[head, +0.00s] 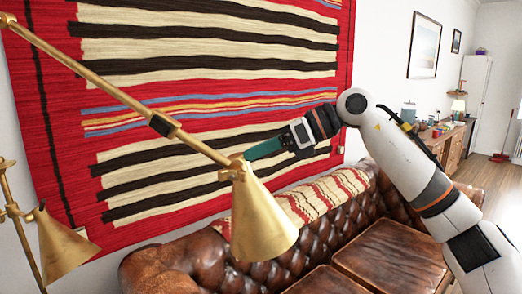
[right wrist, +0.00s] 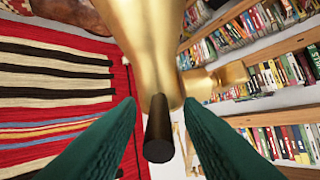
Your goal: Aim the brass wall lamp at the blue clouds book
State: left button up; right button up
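The brass wall lamp has a long arm (head: 110,90) reaching in from the upper left and a cone shade (head: 262,215) tilted downward. In the right wrist view the brass shade (right wrist: 145,40) fills the top middle, with a short black handle (right wrist: 158,130) sticking out toward the camera. My right gripper (head: 250,155) is at the top of the shade. Its green fingers (right wrist: 159,103) are spread on both sides of the handle, with gaps showing. My left gripper is not in view. I cannot pick out the blue clouds book.
A second brass lamp (head: 62,245) stands at the lower left. A striped red rug (head: 210,100) hangs on the wall above a brown leather sofa (head: 385,260). The right wrist view shows shelves with many books (right wrist: 270,85). A long sideboard (head: 450,145) stands farther back.

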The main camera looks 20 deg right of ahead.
jog(key=b+v, duration=0.2)
jog(key=v, duration=1)
dwell(0.3)
